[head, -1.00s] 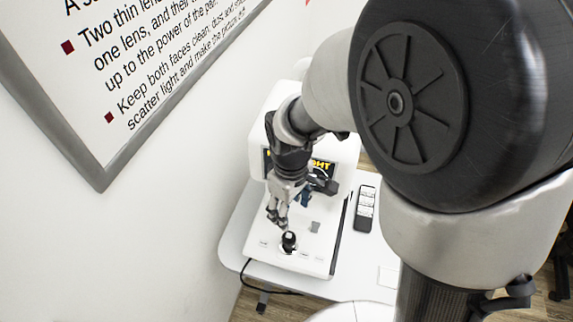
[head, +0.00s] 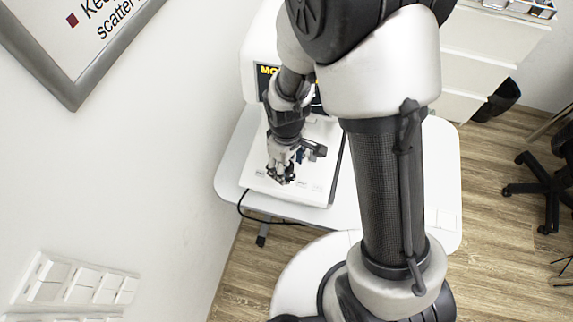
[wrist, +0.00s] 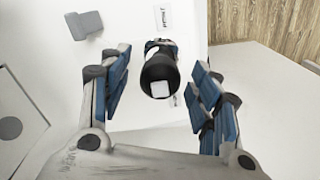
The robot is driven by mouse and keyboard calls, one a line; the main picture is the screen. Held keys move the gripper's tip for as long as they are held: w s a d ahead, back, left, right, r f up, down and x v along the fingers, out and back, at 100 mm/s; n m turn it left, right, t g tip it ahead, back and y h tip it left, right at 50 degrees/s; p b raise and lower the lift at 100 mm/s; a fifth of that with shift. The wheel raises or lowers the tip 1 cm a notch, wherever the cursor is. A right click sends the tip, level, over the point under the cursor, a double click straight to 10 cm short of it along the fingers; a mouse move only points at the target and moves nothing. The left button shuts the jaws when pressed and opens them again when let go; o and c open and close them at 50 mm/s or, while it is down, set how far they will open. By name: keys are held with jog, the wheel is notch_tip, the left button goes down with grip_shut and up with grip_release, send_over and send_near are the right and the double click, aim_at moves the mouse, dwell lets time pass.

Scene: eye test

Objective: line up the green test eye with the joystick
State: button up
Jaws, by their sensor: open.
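The joystick (wrist: 158,76), with a round black knob and a pale square on its top, stands on the white base of the test machine (head: 316,191). In the wrist view it lies between the two blue-padded fingers of my gripper (wrist: 161,88), with a gap on each side. My gripper is open. In the head view my gripper (head: 281,177) is low over the machine's base and hides the joystick. The machine's dark screen (head: 266,80) shows yellow letters, mostly covered by my arm. No green test eye can be seen.
The machine stands on a white table (head: 229,178) close to the wall at left. A grey block (wrist: 84,24) sits on the base near the joystick. A black cable (head: 243,208) hangs at the table's front. An office chair (head: 545,180) stands far right.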

jog(key=shift+f, duration=0.1)
jog(key=shift+c, duration=0.3)
jog(key=c, duration=1.1)
jog(key=shift+d, duration=0.2)
jog(key=shift+w+d, duration=0.2)
jog(key=shift+d, duration=0.35)
jog(key=shift+w+d, duration=0.15)
jog(key=shift+d, duration=0.35)
jog(key=o, duration=1.1)
jog(key=shift+o, duration=0.2)
